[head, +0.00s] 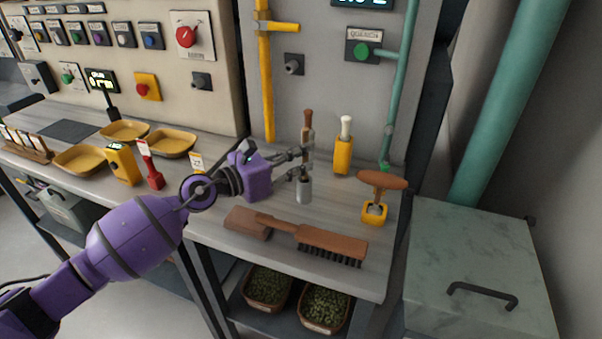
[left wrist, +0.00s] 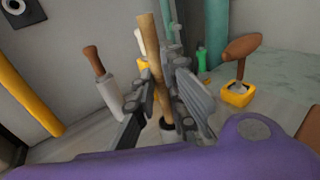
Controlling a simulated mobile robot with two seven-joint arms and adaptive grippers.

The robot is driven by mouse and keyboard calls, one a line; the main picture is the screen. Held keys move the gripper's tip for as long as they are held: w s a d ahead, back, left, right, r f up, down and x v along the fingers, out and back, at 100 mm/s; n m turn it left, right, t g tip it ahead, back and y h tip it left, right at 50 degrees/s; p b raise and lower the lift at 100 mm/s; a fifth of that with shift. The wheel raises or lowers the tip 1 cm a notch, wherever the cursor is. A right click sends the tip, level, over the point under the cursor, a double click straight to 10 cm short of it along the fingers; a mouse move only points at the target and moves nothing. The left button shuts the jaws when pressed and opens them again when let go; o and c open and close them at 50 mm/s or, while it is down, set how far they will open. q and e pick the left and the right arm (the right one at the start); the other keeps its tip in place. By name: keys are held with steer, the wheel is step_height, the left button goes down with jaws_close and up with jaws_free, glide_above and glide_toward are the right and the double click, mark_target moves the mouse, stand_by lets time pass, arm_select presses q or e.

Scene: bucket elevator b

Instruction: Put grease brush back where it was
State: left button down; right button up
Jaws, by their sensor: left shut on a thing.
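My left gripper (head: 306,162) reaches in from the left over the bench. In the left wrist view its fingers (left wrist: 163,95) are shut around a thin wooden rod, which I take as the grease brush handle (left wrist: 149,45). The rod stands nearly upright, and its lower end is at a dark round opening (left wrist: 168,132). In the head view a grey metal cup (head: 304,190) stands just below the fingers. The brush's bristles are hidden. I cannot tell whether its lower end is inside the cup or just above it. My right gripper is not in view.
A brown-handled grey tool (head: 308,122) stands behind the fingers. A white-handled tool in a yellow holder (head: 343,155) and a wooden T-handle (head: 382,180) in a yellow block stand right. A bench brush (head: 330,238) lies in front. A red-handled tool (head: 151,170) stands left.

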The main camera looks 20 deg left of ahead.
arm_select(q)
step_height(320, 180, down, 4)
steer(key=shift+r+b, duration=0.25)
steer(key=shift+b, duration=0.35)
steer(key=c, duration=1.8)
jaws_free()
steer(key=shift+c, duration=0.2)
steer(key=shift+o, duration=0.2)
